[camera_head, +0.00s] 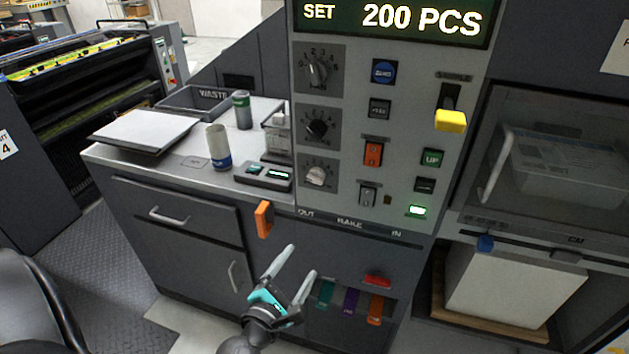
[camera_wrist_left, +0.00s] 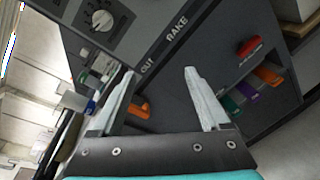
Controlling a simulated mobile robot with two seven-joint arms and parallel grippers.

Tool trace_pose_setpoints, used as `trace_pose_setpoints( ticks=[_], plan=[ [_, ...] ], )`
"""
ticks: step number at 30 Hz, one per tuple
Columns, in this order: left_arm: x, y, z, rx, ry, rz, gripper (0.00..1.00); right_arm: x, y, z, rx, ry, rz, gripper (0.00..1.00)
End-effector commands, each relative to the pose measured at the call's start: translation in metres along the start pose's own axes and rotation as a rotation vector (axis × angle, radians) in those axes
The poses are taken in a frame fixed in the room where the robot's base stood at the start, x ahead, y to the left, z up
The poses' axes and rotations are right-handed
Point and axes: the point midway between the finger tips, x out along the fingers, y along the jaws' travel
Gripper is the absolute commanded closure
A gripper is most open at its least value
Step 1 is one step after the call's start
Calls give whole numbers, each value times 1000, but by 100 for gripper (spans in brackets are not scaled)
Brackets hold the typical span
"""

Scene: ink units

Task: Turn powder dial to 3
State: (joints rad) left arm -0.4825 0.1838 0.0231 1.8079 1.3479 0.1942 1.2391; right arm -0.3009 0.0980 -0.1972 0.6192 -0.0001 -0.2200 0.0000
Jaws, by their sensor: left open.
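Three dials stand in a column on the grey control panel: a grey top dial (camera_head: 317,70), a black middle dial (camera_head: 317,128) and a white bottom dial (camera_head: 316,175). Their name labels are too small to read, so I cannot tell which is the powder dial. A white dial (camera_wrist_left: 102,20) also shows at the upper left of the left wrist view. My left gripper (camera_head: 301,260) is open and empty, below the dials and in front of the lower cabinet; its fingers (camera_wrist_left: 160,71) are apart in the left wrist view. My right gripper is not in view.
An orange handle (camera_head: 264,218) sticks out at the rake slot, left of my left gripper. A yellow-tipped sample lever (camera_head: 450,118) and several buttons sit right of the dials. Colored tabs (camera_head: 350,302) are below right. Cups and a tray (camera_head: 196,100) stand on the left counter.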

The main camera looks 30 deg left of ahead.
Motion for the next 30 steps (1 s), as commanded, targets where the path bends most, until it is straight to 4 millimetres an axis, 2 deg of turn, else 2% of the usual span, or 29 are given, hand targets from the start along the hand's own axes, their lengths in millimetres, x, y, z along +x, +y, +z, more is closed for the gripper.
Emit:
trace_pose_setpoints(
  ticks=[1,3,7,14,30],
  plan=[
    [-1,25,17,-122,-25,49,21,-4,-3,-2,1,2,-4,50],
    [-3,49,34,-272,-55,94,21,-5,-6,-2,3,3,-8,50],
    [-8,75,52,-450,-93,138,21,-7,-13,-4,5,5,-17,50],
    [1,86,59,-520,-110,152,21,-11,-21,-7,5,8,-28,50],
    [82,99,64,-514,-110,151,21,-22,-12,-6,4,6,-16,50]
  ],
)
